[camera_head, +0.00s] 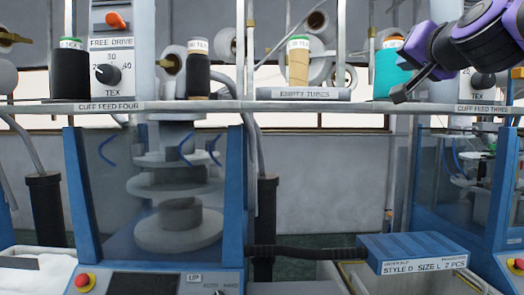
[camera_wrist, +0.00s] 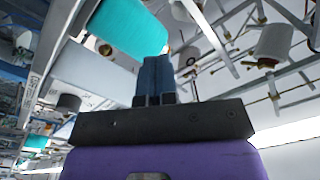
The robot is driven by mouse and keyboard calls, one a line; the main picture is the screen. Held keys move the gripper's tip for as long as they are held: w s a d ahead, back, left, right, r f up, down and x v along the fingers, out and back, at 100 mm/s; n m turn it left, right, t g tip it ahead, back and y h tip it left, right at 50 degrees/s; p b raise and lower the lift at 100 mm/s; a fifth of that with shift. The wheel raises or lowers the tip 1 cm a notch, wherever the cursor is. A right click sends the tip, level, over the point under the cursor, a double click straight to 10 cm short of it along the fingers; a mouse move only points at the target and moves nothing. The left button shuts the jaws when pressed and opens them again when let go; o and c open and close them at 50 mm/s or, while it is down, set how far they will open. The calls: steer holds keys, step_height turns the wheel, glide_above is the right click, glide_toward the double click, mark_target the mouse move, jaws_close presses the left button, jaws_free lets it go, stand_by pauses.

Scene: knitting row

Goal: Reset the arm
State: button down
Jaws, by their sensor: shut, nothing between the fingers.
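My arm, purple and black, comes in at the top right of the head view. My gripper (camera_head: 401,94) is at its end, just above the shelf rail and left of the dial at the right feed. In the wrist view my gripper (camera_wrist: 156,62) shows its two dark blue fingers side by side and closed, with nothing between them. A teal yarn cone (camera_wrist: 125,28) is beyond the fingertips in the wrist view. The same teal cone (camera_head: 391,72) stands behind the arm in the head view, partly hidden by it.
The shelf rail (camera_head: 220,105) carries a black cone (camera_head: 71,75), a dark cone (camera_head: 198,75), a tan cone (camera_head: 299,68) and an "EMPTY TUBES" tray (camera_head: 303,94). Below are a blue-framed machine (camera_head: 75,190) and a blue box (camera_head: 410,252). Another machine (camera_head: 505,200) stands at right.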

steer(key=s+d+f+n+g, duration=0.1)
steer(key=s+f+n+g, duration=0.2)
steer(key=s+f+g, duration=0.3)
steer(key=s+f+n+g, duration=0.3)
steer(key=s+f+g, duration=0.4)
steer(key=s+f, duration=0.9)
step_height(320, 180, down, 10)
steer(key=shift+s+d+r+h, duration=0.1)
steer(key=shift+s+d+h, duration=0.05)
steer(key=shift+d+h, duration=0.2)
